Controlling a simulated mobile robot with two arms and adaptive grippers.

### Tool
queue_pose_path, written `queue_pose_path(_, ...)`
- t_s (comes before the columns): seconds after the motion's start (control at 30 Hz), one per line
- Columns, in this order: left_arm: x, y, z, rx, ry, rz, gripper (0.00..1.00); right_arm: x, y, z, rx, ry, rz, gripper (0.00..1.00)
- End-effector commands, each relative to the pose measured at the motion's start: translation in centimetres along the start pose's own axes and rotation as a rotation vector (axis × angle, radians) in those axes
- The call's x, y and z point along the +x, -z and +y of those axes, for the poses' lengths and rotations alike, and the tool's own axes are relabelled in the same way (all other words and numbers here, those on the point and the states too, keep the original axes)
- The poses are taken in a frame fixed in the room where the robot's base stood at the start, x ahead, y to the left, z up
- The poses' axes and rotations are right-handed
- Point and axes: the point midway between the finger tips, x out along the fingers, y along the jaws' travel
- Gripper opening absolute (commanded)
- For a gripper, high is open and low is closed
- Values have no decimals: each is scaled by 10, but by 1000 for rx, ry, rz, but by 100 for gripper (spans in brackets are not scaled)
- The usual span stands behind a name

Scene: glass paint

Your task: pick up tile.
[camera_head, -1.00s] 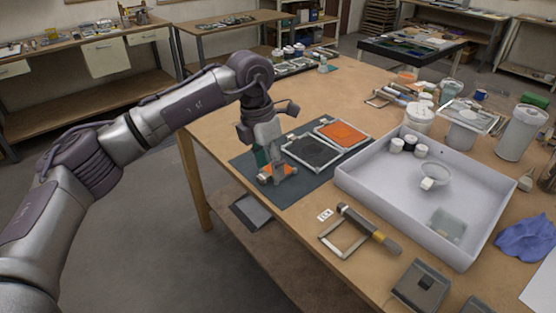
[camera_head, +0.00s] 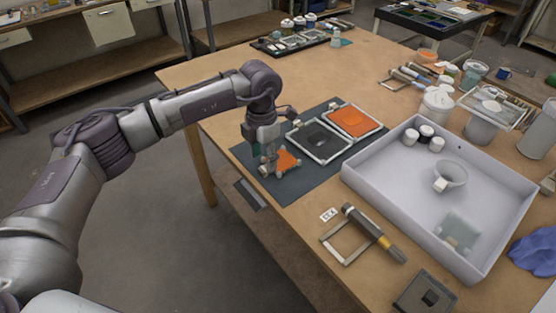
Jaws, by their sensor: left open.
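An orange piece (camera_head: 288,160), perhaps the tile, lies on the dark mat (camera_head: 290,187) at the left of the wooden table. My left gripper (camera_head: 265,168) points down at the mat, just left of the piece and partly in front of it. It is open, and I cannot tell whether it touches the piece. A framed dark square (camera_head: 322,141) and a framed orange square (camera_head: 352,122) lie right of it on the mat. My right gripper is out of view.
A white-walled tray (camera_head: 400,194) with small jars (camera_head: 425,134) and a funnel (camera_head: 451,173) stands to the right. A metal frame (camera_head: 348,244) and a handled tool (camera_head: 372,230) lie in front. The table's left edge is close to the mat. Bare wood (camera_head: 235,95) lies behind the mat.

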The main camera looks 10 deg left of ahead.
Motion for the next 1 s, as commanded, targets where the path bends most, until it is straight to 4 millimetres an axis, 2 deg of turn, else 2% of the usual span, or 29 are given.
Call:
queue_pose_path(0.07,8,2,3,-2,2,5,56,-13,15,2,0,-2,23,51)
queue_pose_path(0.17,25,2,5,-1,3,5,56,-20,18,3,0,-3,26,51)
queue_pose_path(0.33,42,1,5,0,1,2,56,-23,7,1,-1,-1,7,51)
queue_pose_path(0.57,44,1,5,0,1,1,56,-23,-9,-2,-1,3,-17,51)
queue_pose_path(0.9,44,1,5,0,0,1,0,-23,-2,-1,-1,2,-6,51)
queue_pose_path(1.0,43,1,5,0,0,1,0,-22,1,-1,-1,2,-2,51)
